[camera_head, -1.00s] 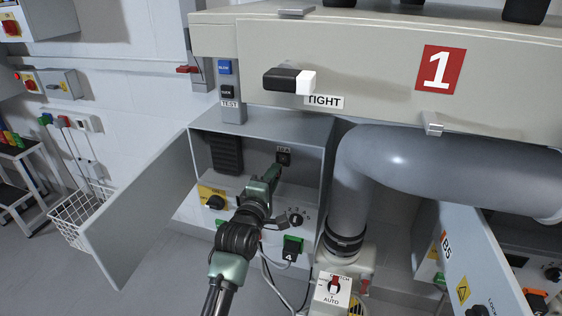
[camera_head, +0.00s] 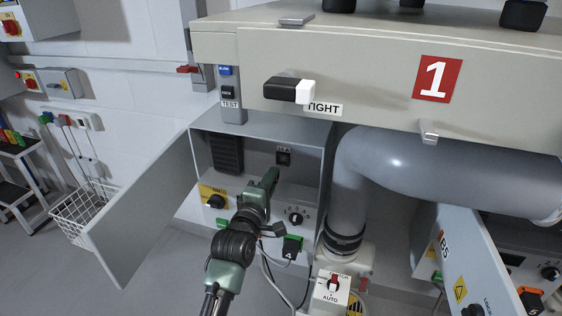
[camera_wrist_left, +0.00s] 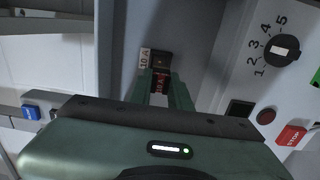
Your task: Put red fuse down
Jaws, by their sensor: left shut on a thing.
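My left gripper (camera_head: 272,173) reaches into the open grey cabinet, a little below and in front of the dark fuse socket (camera_head: 284,157) on the back wall. In the left wrist view its two green fingers (camera_wrist_left: 162,88) are shut on the red fuse (camera_wrist_left: 160,83), of which a narrow red part with pale lettering shows between them. The socket shows in that view just beyond the fingertips (camera_wrist_left: 161,61), beside a white "10 A" label (camera_wrist_left: 145,58). The fuse is hidden by the gripper in the head view. My right gripper is in neither view.
The cabinet door (camera_head: 140,205) stands open on the left. A sloped panel with a yellow-backed knob (camera_head: 215,201) and a numbered dial (camera_head: 296,215) lies below the gripper. A thick grey pipe (camera_head: 350,190) stands close on the right. A wire basket (camera_head: 75,218) is on the floor.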

